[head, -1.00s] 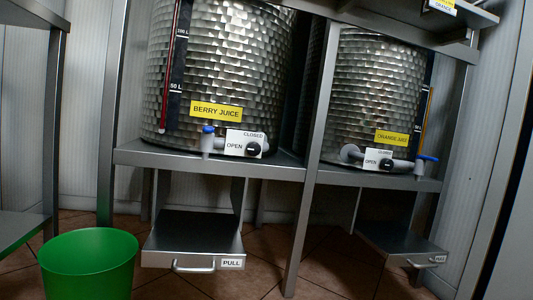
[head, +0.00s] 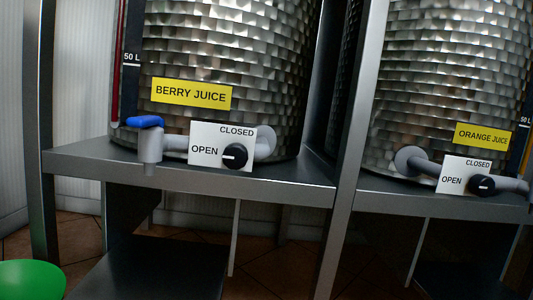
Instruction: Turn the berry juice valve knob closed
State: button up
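The berry juice valve knob (head: 235,156) is a round black knob on a white plate (head: 208,159) marked CLOSED at the top and OPEN at the left. Its small white mark appears to point left, towards OPEN. The plate sits in front of a grey pipe that ends at the left in a spout with a blue tap handle (head: 145,122). Above it, a yellow BERRY JUICE label (head: 191,93) is on the shiny metal tank (head: 240,45). My gripper is not in view, and nothing covers the knob.
The tank stands on a grey metal shelf (head: 100,160). An upright post (head: 350,130) separates it from the orange juice tank (head: 450,70), which has a similar black knob (head: 482,185). A dark tray (head: 150,268) is below, and a green bucket (head: 30,281) is at lower left.

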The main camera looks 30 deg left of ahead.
aim_at(235, 155)
jog(key=i, duration=1.55)
jog(key=u, duration=1.15)
jog(key=k, duration=0.95)
jog(key=u, duration=0.15)
jog(key=i, duration=0.95)
jog(key=z, duration=0.05)
